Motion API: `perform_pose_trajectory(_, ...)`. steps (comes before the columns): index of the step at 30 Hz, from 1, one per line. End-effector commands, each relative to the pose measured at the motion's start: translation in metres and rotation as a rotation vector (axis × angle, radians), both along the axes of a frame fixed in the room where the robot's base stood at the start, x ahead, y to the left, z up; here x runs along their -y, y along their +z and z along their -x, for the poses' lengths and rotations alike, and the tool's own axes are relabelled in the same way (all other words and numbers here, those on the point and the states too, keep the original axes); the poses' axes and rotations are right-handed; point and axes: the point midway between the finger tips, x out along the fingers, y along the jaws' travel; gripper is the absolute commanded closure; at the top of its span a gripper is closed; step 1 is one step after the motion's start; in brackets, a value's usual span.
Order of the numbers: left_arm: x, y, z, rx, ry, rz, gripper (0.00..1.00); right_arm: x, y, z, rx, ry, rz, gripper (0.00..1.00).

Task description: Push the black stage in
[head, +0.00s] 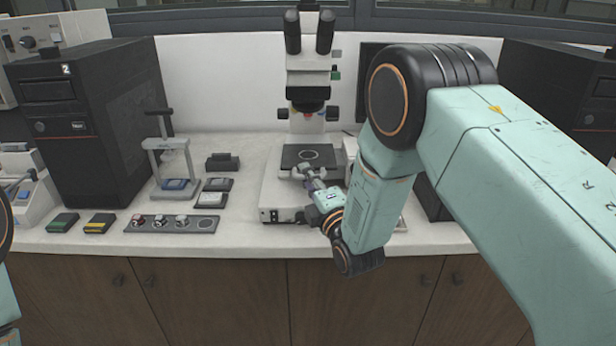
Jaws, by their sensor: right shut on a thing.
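The black stage (290,160) is a flat dark plate with a pale ring on it, under the lens of the white microscope (308,75). It sits on the light microscope base (273,195). My right gripper (307,173) is at the front edge of the stage, its fingers shut on it, as far as I can make out at this small size. The gripper hides part of the front edge and base. My left gripper is out of the picture; only a bit of my left arm shows at the left edge.
Left of the microscope are a small press stand (168,150), flat dark blocks (218,185) and a grey strip with round knobs (172,224). A black computer tower (90,125) stands further left. My right arm covers much of the bench's right side.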

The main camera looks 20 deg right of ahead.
Motion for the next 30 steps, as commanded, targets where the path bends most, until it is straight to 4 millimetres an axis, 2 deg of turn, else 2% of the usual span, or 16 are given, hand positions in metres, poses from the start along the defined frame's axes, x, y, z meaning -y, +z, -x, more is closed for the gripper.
perform_pose_trajectory(7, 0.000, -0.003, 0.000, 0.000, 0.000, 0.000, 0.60, 0.002, 0.003, -0.005, 0.011, -0.004, 0.001, 1.00)
perform_pose_trajectory(16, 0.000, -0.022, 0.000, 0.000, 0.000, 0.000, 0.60, 0.012, 0.004, -0.039, 0.017, -0.003, 0.000, 1.00)
perform_pose_trajectory(26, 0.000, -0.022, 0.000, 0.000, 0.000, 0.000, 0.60, 0.013, 0.005, -0.042, 0.014, -0.004, 0.002, 1.00)
perform_pose_trajectory(27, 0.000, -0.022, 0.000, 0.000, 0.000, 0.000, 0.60, 0.013, 0.005, -0.042, 0.015, -0.004, 0.002, 0.85)
perform_pose_trajectory(30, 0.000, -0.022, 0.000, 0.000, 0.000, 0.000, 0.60, 0.013, 0.005, -0.042, 0.013, -0.004, 0.001, 0.77)
